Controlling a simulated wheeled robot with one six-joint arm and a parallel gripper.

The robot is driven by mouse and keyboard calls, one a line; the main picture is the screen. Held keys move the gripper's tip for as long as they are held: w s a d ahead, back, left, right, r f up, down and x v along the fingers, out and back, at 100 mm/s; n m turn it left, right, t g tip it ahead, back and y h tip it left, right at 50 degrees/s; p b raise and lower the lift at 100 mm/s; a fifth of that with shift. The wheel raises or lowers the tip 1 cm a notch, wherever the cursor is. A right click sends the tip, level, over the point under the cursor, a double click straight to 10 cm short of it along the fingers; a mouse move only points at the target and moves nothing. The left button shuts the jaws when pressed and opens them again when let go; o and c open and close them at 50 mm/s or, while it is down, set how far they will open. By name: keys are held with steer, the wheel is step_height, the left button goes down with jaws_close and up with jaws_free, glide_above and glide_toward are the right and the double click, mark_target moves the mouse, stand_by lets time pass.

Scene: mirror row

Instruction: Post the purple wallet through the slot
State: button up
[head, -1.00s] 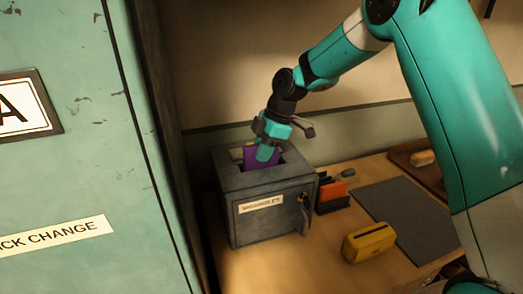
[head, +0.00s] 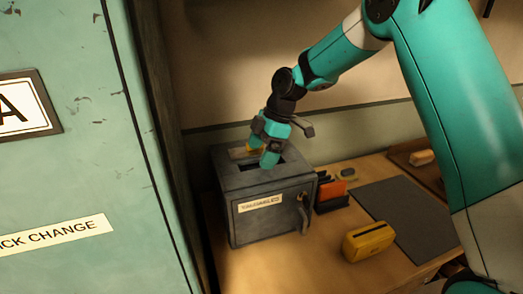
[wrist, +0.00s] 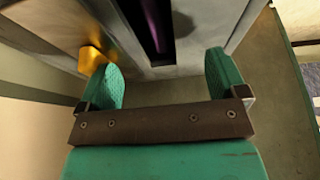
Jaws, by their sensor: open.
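The dark grey metal box (head: 265,225) stands on the desk, with a slot (head: 284,163) in its top. The purple wallet (wrist: 156,24) shows in the wrist view only as a thin purple strip down inside the dark slot. It is hidden in the head view. My gripper (head: 264,156) is just above the box top at the slot, pointing down. In the wrist view my gripper (wrist: 163,68) has its two green fingers wide apart, with nothing between them.
A yellow piece (wrist: 92,58) is on the box top beside one finger. Right of the box are a rack with orange and dark items (head: 332,192), a yellow object (head: 368,242) and a dark mat (head: 405,215). A green cabinet (head: 85,165) stands close at left.

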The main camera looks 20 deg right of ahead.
steer(key=shift+w, duration=0.15)
steer(key=b+v, duration=0.1)
steer(key=v, duration=1.1)
steer(key=s+a+r+m, duration=0.2)
steer(key=s+a+m, duration=0.45)
steer(key=s, duration=0.75)
steer(key=s+a+f+m, duration=0.1)
steer(key=s+f+m, duration=0.1)
steer(key=s, duration=0.7)
steer(key=s+a+f+m, duration=0.1)
steer(key=s+f+m, duration=0.1)
steer(key=s, duration=0.7)
steer(key=shift+a, duration=0.4)
steer(key=shift+m, duration=0.25)
